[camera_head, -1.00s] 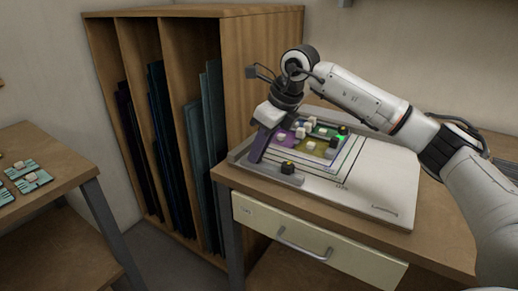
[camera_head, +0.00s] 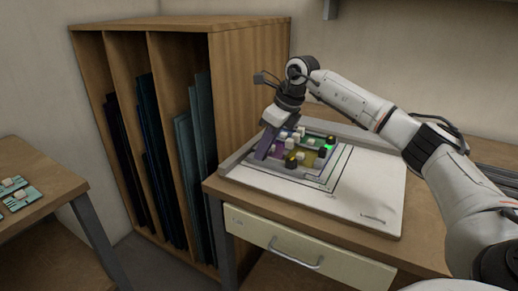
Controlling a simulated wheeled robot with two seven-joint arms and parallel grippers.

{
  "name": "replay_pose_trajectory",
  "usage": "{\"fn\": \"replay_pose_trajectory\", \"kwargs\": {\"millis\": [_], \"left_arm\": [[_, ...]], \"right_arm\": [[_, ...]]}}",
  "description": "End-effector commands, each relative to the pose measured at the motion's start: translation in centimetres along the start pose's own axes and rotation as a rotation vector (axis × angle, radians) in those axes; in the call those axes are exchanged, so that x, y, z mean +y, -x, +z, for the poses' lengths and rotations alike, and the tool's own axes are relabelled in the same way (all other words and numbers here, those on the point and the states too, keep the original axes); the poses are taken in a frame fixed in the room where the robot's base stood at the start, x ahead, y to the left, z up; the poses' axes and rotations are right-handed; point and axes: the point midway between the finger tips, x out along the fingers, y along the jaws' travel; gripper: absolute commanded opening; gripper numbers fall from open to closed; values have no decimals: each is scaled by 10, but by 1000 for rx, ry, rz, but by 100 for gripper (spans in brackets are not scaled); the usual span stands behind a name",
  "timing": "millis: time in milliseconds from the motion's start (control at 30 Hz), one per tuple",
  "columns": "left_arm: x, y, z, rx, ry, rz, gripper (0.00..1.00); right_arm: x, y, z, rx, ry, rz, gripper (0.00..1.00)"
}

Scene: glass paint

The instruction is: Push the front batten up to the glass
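The coloured glass (camera_head: 308,151), with purple, green and yellow patches and several pale blocks on it, lies on the white board (camera_head: 365,190) on the right-hand table. The grey front batten (camera_head: 308,175), with a black and yellow knob (camera_head: 291,162), lies along its near side. It looks close to or against the glass edge; contact is too small to tell. My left gripper is out of view.
A second dark knob (camera_head: 331,140) stands at the far right of the glass, near a green light. A wooden rack (camera_head: 245,90) of upright sheets stands behind left. Another table (camera_head: 40,185) is at the left. The board's right part is clear.

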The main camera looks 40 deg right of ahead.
Motion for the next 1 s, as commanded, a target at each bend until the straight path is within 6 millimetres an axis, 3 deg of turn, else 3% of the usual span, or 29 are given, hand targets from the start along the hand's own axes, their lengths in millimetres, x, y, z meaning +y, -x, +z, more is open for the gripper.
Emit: {"fn": "replay_pose_trajectory", "kwargs": {"millis": [33,100,467,1000], "left_arm": [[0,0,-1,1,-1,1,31],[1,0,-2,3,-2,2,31],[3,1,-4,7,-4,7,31],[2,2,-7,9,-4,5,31]], "right_arm": [[0,0,1,-2,-1,-1,26],[0,0,1,-2,1,0,36],[0,5,2,-1,1,-1,36],[0,95,2,-3,1,0,36]]}}
